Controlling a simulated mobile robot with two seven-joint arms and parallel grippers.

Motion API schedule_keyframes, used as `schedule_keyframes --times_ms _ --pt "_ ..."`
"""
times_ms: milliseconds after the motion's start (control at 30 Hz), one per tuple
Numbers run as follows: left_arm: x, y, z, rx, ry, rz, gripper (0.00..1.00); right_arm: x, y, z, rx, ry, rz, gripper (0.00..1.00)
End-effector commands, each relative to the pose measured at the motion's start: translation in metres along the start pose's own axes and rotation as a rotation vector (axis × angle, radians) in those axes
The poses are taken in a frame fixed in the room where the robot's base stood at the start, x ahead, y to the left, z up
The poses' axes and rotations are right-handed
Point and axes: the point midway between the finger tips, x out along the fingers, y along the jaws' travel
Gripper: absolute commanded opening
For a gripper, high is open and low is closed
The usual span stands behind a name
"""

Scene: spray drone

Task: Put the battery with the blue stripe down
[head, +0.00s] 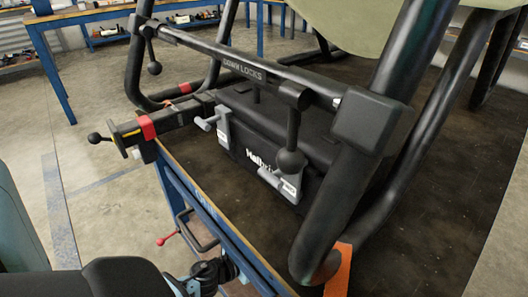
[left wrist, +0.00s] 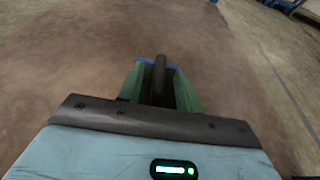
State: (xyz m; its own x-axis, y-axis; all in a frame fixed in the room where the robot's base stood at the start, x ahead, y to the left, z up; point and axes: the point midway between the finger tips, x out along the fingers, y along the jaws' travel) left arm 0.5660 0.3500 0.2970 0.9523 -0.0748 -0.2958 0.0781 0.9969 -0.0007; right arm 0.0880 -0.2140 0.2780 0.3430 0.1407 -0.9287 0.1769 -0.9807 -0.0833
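In the left wrist view my left gripper (left wrist: 159,92) has two green fingers closed on both sides of a narrow dark part, which looks like a handle. A strip of blue shows just beyond the fingertips, so this appears to be the battery with the blue stripe (left wrist: 145,63). Most of it is hidden behind the fingers. Brown floor or surface lies around it; I cannot tell whether the battery touches anything. The head view shows neither this battery nor my left gripper clearly. My right gripper is in neither view.
A spray drone with a black tube frame (head: 345,215) stands on a dark-topped table with a blue edge (head: 215,218). A black box (head: 255,140) with grey latches sits inside the frame. A red-tipped lever (head: 166,239) sticks out below the table edge. Open concrete floor (head: 100,210) lies left.

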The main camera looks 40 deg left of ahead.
Motion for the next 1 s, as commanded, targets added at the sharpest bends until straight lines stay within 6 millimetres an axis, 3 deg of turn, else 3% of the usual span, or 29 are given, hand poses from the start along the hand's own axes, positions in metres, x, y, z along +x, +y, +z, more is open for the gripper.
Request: schedule_keyframes --times_ms 300,500,700,1000 --pt "-0.066 0.0 0.0 -0.001 0.001 0.001 0.34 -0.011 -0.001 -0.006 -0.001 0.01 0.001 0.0" --pt "-0.094 0.0 0.0 -0.002 0.0 0.001 0.34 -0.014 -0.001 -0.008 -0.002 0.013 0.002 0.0" --pt "-0.106 0.0 0.001 0.001 0.0 0.0 0.34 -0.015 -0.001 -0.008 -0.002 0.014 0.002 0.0" --pt "-0.107 0.0 0.0 0.0 -0.001 0.0 0.34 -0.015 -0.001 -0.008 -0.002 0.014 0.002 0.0"
